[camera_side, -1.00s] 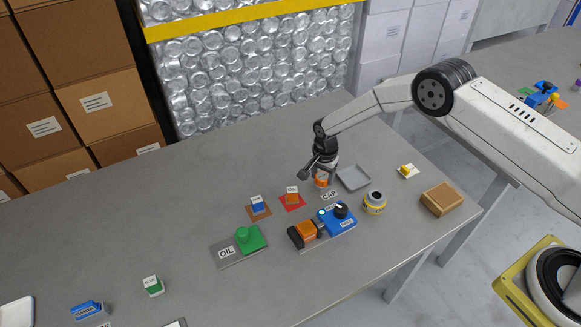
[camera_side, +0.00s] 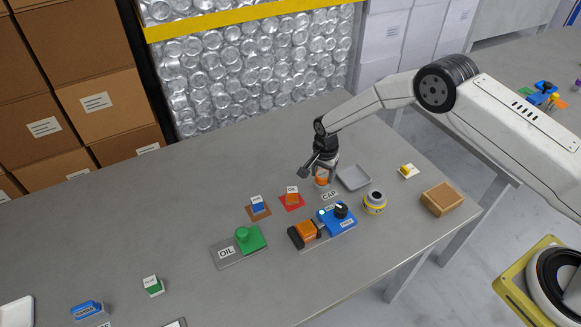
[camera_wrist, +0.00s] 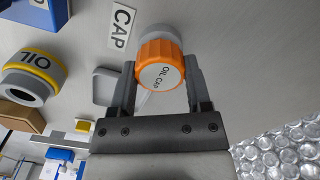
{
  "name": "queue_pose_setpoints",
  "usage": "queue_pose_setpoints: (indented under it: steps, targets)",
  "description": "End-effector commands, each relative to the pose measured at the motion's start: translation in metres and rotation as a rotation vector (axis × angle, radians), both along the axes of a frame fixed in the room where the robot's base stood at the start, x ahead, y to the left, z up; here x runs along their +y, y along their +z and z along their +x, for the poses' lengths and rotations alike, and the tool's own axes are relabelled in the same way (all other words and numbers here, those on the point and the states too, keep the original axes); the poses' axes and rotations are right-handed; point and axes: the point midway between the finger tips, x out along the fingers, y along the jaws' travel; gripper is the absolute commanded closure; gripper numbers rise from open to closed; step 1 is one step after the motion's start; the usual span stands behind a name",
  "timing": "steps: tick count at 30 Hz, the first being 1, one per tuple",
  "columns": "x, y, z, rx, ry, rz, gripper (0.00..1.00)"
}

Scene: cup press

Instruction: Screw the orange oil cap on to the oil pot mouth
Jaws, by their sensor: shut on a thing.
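In the side view the cap (camera_side: 322,181) shows under my gripper (camera_side: 324,172), just behind the CAP label. My gripper is shut on the cap. A grey round part shows beyond the cap in the wrist view; I cannot tell whether the cap touches it. The oil pot (camera_side: 375,203), with a yellow band and dark open mouth, stands upright to the right, apart from the gripper. It also shows in the wrist view (camera_wrist: 32,72).
A grey tray (camera_side: 353,179) lies just right of my gripper. The blue and orange press (camera_side: 338,219) stands in front. A brown box (camera_side: 441,200) is near the table's right edge. Small blue (camera_side: 257,205) and orange (camera_side: 292,199) blocks sit left.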

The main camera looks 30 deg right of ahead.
Motion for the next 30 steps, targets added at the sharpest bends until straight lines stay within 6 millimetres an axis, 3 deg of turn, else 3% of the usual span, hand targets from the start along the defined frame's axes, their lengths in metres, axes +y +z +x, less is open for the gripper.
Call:
queue_pose_setpoints:
  steps: [30]
  targets:
    - [0.000, 0.016, 0.000, -0.001, 0.000, 0.001, 1.00]
